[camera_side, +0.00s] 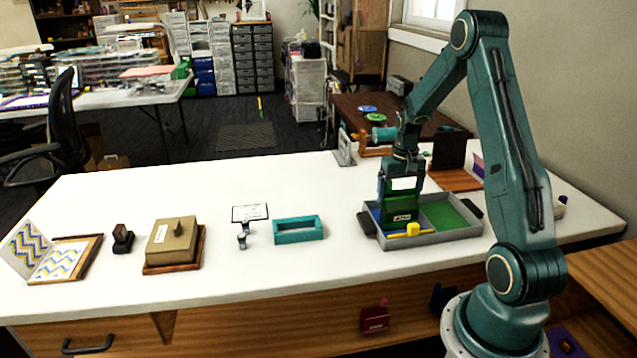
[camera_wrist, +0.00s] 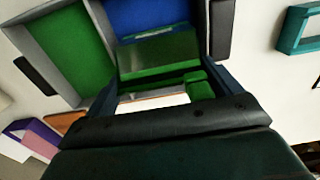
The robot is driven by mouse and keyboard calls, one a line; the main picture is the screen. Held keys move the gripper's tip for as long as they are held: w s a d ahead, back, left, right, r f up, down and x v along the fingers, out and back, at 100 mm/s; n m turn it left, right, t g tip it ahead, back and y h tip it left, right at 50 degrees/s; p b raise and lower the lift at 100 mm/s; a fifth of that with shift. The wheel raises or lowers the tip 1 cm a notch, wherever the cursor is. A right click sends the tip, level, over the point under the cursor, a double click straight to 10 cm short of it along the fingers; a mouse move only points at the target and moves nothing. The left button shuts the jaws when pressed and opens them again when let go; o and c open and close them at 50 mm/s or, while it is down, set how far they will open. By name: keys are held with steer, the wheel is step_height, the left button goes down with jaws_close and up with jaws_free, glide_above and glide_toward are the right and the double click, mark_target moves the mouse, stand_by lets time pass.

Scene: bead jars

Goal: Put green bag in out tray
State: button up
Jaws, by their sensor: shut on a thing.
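The green bag (camera_side: 402,215) has a pale label on its front. My gripper (camera_side: 400,201) is shut on it from above. The bag is upright over the blue left compartment of a grey two-part tray (camera_side: 440,237). I cannot tell whether it touches the tray floor. In the wrist view the green bag (camera_wrist: 158,58) sits between my gripper's fingers (camera_wrist: 165,85), with blue floor beyond it and the green compartment of the grey tray (camera_wrist: 97,30) to the left. I see no lettering that names the out tray.
A yellow piece (camera_side: 412,230) is at the tray's front wall. A teal open frame (camera_side: 298,230), a card stand (camera_side: 249,213), a tan box (camera_side: 172,241) and a dark stamp (camera_side: 122,238) stand leftward. A red bag (camera_side: 375,318) hangs below the table edge.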

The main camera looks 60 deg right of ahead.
steer(key=shift+f, duration=0.35)
steer(key=shift+f, duration=0.15)
steer(key=o, duration=1)
step_height(320, 180, up, 12)
steer(key=shift+r, duration=0.2)
stand_by(0.4)
